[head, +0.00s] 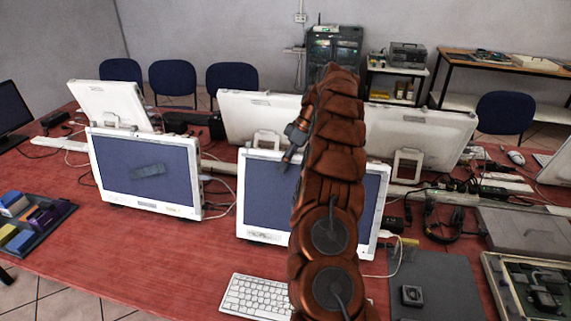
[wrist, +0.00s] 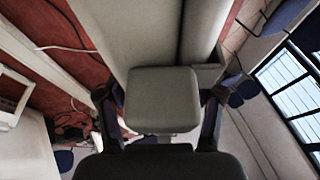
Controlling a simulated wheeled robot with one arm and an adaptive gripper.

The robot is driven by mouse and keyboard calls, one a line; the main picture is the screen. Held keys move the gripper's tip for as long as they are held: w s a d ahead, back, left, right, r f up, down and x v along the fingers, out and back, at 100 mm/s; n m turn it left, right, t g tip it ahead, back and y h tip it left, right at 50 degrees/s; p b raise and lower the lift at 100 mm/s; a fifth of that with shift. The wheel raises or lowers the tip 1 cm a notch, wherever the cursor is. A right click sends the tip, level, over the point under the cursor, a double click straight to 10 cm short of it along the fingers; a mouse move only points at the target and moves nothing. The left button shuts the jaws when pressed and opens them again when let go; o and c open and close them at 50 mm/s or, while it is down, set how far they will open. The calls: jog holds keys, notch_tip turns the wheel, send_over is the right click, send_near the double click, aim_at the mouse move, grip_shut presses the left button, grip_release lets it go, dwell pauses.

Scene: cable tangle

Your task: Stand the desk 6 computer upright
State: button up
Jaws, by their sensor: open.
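Several white all-in-one computers stand on the red table; no label shows which is desk 6's. In the head view, one faces me at front left (head: 146,172) and another at front centre (head: 262,190), partly hidden by my arm. Backs show at rear left (head: 108,105), which leans, rear centre (head: 258,112) and rear right (head: 420,130). My gripper (wrist: 160,112) is open; in the head view it is mostly hidden behind my arm. In the wrist view a pale grey block (wrist: 162,85) lies between its fingers, below a grey panel (wrist: 140,35). I cannot tell whether they touch.
A white keyboard (head: 256,297) lies at the front edge. A dark tray of coloured boxes (head: 36,222) is at left. Headphones (head: 440,218), cables and an open case (head: 540,290) crowd the right.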

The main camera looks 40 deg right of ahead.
grip_shut()
dwell(0.6)
